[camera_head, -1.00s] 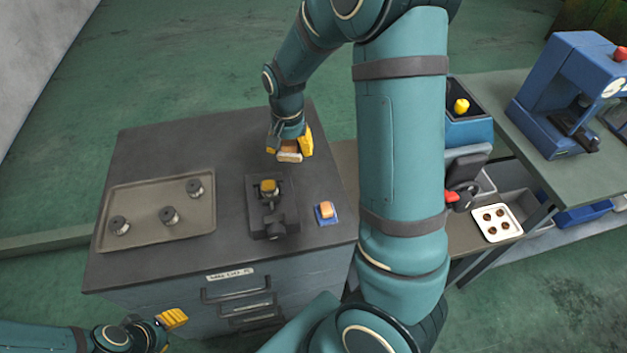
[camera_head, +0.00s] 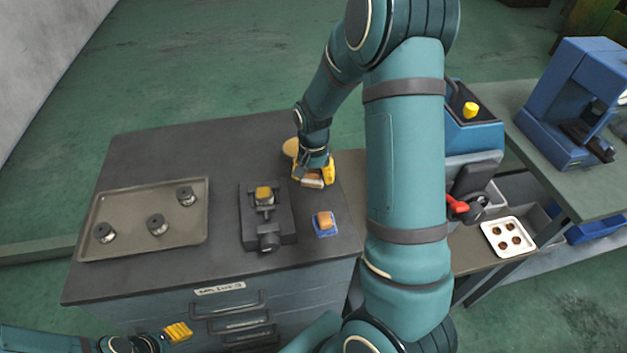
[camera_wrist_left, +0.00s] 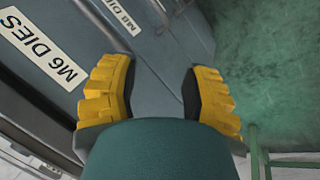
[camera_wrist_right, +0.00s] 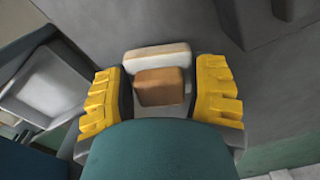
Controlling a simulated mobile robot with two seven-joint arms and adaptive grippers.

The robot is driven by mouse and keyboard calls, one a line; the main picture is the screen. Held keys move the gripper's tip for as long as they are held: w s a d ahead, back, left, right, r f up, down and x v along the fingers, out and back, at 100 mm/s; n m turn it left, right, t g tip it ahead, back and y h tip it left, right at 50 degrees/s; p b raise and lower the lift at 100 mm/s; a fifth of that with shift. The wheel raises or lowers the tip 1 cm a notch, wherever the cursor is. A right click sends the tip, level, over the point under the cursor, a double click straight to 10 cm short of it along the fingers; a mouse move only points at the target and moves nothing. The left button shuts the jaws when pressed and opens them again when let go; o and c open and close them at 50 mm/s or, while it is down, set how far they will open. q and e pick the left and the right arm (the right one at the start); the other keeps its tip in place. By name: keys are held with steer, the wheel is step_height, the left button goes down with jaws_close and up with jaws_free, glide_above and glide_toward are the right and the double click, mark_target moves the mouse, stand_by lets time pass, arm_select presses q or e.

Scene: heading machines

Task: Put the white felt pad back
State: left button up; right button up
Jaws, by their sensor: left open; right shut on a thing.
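The white felt pad (camera_wrist_right: 157,57) is a white slab with a tan block on top. My right gripper (camera_wrist_right: 160,90) is shut on it in the right wrist view. In the head view my right gripper (camera_head: 314,178) holds the pad (camera_head: 312,182) over the right part of the dark cabinet top; whether it touches the top is not clear. A round tan disc (camera_head: 290,148) lies just behind that gripper, partly hidden. My left gripper (camera_wrist_left: 160,95) is open and empty in front of the cabinet drawers; only part of it shows in the head view (camera_head: 178,332).
A blue pad with an orange-brown block (camera_head: 325,223) sits close in front of the right gripper. A dark vise (camera_head: 267,225) stands to its left. A tray (camera_head: 97,215) with several metal spools is farther left. Machines and a white tray (camera_head: 487,228) are at right.

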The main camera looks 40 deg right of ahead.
step_height(320, 180, down, 2)
steer(key=shift+f, duration=0.1)
steer(key=o, duration=1.1)
steer(key=shift+c, duration=0.2)
steer(key=shift+r, duration=0.2)
step_height(320, 180, up, 12)
steer(key=shift+f+p, duration=0.1)
steer(key=shift+p, duration=0.7)
